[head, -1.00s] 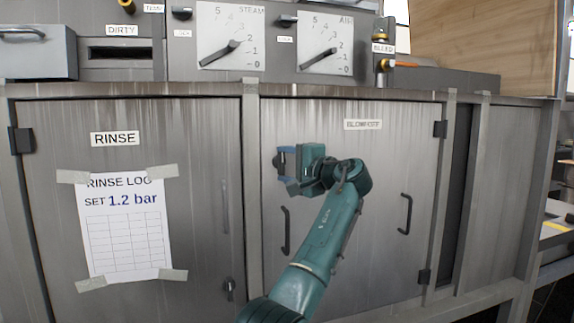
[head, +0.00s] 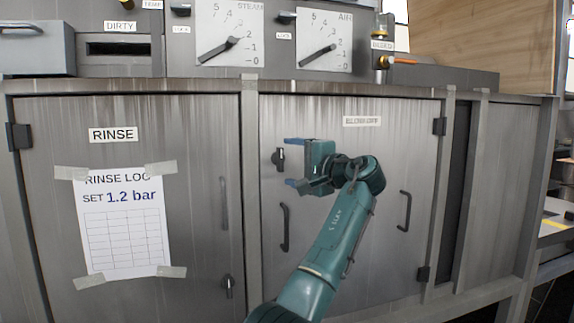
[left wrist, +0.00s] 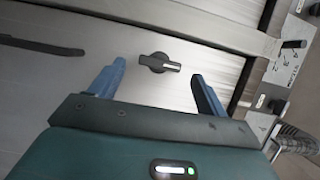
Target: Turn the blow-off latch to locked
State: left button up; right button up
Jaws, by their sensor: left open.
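The blow-off latch (head: 279,160) is a small dark turn-knob on the right cabinet door (head: 345,260), near its upper left edge. Its handle looks roughly upright in the head view. My left gripper (head: 292,162) is open just right of the latch, with its blue fingers above and below the latch's height. In the left wrist view, the latch (left wrist: 158,63) shows beyond and between the open fingertips (left wrist: 158,72), apart from both, with a pale mark along its handle. My right gripper is not in view.
The rinse door (head: 60,230) at left has its own latch (head: 228,286) and a taped log sheet (head: 125,235). Dark door handles (head: 285,227) (head: 405,211) stick out below my gripper. Steam (head: 225,40) and air (head: 325,45) gauges stand above.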

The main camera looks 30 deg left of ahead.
pick_arm(q)
jog(key=b+v, duration=0.1)
jog(key=v, duration=0.9)
jog(key=shift+d+b, duration=0.2)
jog(key=shift+b, duration=0.15)
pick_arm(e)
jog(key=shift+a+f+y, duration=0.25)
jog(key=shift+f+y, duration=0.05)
pick_arm(q)
jog(key=shift+r, duration=0.1)
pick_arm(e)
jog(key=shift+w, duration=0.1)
